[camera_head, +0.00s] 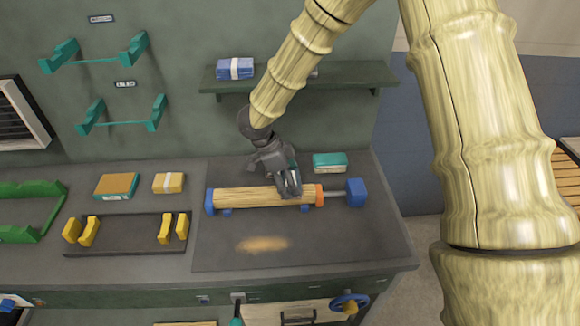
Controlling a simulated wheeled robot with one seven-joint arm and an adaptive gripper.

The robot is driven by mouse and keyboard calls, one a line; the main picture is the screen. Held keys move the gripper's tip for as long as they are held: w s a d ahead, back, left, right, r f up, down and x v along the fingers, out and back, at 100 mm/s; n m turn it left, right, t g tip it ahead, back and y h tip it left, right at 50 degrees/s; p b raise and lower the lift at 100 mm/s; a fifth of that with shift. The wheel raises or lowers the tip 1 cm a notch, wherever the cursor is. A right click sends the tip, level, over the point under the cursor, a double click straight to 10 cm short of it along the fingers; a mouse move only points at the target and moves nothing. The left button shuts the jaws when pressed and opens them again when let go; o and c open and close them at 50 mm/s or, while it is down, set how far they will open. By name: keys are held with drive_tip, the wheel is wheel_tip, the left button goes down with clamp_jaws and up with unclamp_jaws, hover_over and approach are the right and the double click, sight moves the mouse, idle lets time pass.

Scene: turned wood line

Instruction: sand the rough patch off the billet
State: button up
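The billet (250,197) is a pale wooden cylinder lying level on the dark mat (360,230), held between a blue end block (209,202) and an orange collar (319,194). My gripper (289,188) is over the billet's right part, close to the orange collar, and hides some of it. I cannot tell whether its fingers touch the wood, are open or shut, or hold something. A rough patch cannot be made out on the visible wood. A block with a brown top and teal base (117,186) lies on the bench to the left.
A tan dusty smear (262,244) lies on the mat before the billet. A teal block (330,162) sits behind it. A banded yellow block (168,183) and a black tray with yellow cradles (127,237) are left. A shelf (345,77) hangs above.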

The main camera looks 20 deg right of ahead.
sight(277, 189)
drive_tip(key=shift+s+a, duration=0.25)
drive_tip(key=shift+a, duration=0.2)
drive_tip(key=shift+s+a+f+b, duration=0.1)
drive_tip(key=shift+s+a+b, duration=0.4)
drive_tip(key=shift+a, duration=0.3)
drive_tip(key=shift+w+a+b, duration=0.3)
drive_tip(key=shift+w+a, duration=0.4)
drive_tip(key=shift+c, duration=0.5)
drive_tip(key=shift+w+f+b, duration=0.25)
drive_tip(key=shift+w+b, duration=0.05)
drive_tip(key=shift+b, duration=0.2)
drive_tip(key=shift+s+d+r+p, duration=0.2)
drive_tip(key=shift+s+d+p, duration=0.25)
drive_tip(key=shift+d, duration=0.2)
drive_tip(key=shift+s+d+r+p, duration=0.2)
drive_tip(key=shift+s+d+p, duration=0.15)
drive_tip(key=shift+d, duration=0.3)
drive_tip(key=shift+d+p, duration=0.45)
drive_tip(key=shift+d, duration=0.3)
drive_tip(key=shift+s+d+r+p, duration=0.15)
drive_tip(key=shift+r+p, duration=0.1)
drive_tip(key=shift+p, duration=0.2)
wheel_tip(277, 189, up, 2)
drive_tip(key=shift+r+p, duration=0.1)
drive_tip(key=shift+p, duration=0.25)
drive_tip(key=shift+p+v, duration=0.95)
drive_tip(key=shift+p, duration=0.15)
drive_tip(key=shift+d+r+p, duration=0.15)
drive_tip(key=shift+r+p, duration=1.35)
drive_tip(key=shift+r, duration=0.25)
